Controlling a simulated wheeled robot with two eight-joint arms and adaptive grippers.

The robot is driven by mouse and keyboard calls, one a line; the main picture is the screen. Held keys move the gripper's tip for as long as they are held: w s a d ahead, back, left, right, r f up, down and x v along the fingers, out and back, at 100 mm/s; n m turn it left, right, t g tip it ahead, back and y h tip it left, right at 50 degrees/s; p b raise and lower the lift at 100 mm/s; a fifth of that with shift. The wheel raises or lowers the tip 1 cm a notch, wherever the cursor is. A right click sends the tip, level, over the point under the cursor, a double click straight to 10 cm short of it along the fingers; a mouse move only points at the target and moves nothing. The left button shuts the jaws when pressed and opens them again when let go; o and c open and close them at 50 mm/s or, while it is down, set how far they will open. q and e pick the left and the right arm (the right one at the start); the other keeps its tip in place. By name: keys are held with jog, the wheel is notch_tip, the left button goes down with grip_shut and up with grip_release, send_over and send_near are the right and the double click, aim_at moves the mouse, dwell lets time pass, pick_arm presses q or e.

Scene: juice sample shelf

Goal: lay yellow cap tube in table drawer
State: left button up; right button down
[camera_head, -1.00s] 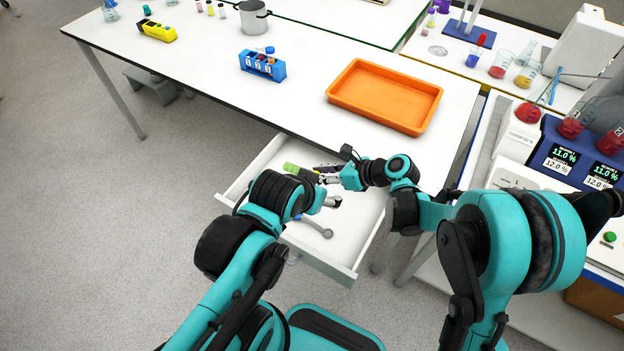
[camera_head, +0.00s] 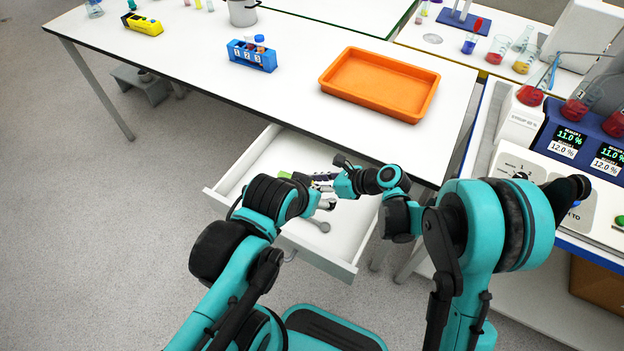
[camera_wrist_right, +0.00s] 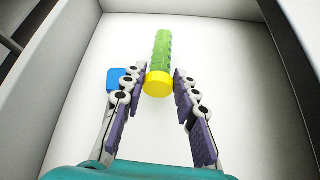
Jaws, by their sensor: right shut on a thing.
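The tube with the yellow cap (camera_wrist_right: 158,84) has a green, ribbed body and points away from me inside the open white drawer (camera_wrist_right: 85,100). My right gripper (camera_wrist_right: 160,88) is shut on it near the cap, one finger on each side. In the head view my right gripper (camera_head: 322,180) reaches over the drawer (camera_head: 340,267), and a bit of the green tube (camera_head: 285,175) shows past the left arm. Whether the tube touches the drawer floor is hard to tell. My left gripper (camera_head: 326,204) is also over the drawer, its fingers small and partly hidden.
On the table above stand an orange tray (camera_head: 380,85), a blue tube rack (camera_head: 252,57) and a yellow device (camera_head: 143,24). Drawer walls rise close on both sides.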

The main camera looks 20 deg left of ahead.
jog(key=shift+f, duration=0.45)
jog(key=c, duration=1.1)
grip_release()
jog(key=shift+d+r, duration=0.1)
jog(key=v, duration=1.1)
jog(key=shift+d+r, duration=0.25)
jog(key=shift+d, duration=0.1)
jog(key=shift+s, duration=0.1)
